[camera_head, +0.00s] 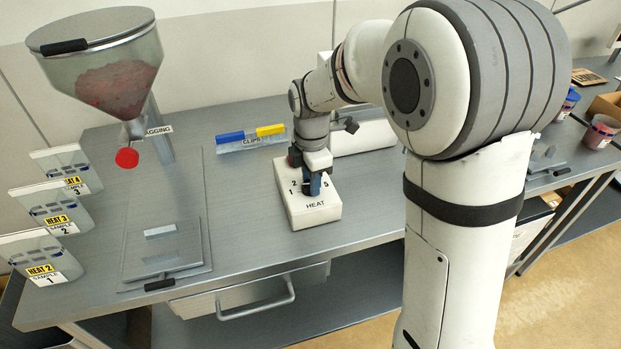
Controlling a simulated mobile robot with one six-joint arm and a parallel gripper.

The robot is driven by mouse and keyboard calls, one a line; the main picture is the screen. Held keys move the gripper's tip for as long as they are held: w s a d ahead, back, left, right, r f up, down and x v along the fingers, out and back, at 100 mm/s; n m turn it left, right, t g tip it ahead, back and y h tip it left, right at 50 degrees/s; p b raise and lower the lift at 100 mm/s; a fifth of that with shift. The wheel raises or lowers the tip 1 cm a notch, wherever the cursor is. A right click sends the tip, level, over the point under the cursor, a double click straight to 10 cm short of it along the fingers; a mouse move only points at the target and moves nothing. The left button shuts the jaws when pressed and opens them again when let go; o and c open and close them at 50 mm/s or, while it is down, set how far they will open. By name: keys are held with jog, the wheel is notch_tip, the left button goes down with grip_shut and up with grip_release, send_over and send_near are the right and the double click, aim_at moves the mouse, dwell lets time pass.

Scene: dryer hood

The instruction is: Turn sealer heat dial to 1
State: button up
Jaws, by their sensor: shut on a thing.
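My gripper (311,190) points down from above onto the middle of the box and is shut on the dial. The gripper's fingers hide most of the dial and its pointer, so I cannot tell which number it points to. The other numbers are also covered.
A clips rack (251,139) with blue and yellow clips stands behind left. A hopper (105,65) stands over a flat plate (165,245) at left. Sample bags labelled HEAT 4, HEAT 3 and HEAT 2 (40,258) line the left edge. A white block (365,137) lies behind my gripper.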

jog(key=o, duration=1)
jog(key=shift+c, duration=0.2)
jog(key=shift+r, duration=0.15)
notch_tip(320, 180, up, 8)
jog(key=shift+f, duration=0.2)
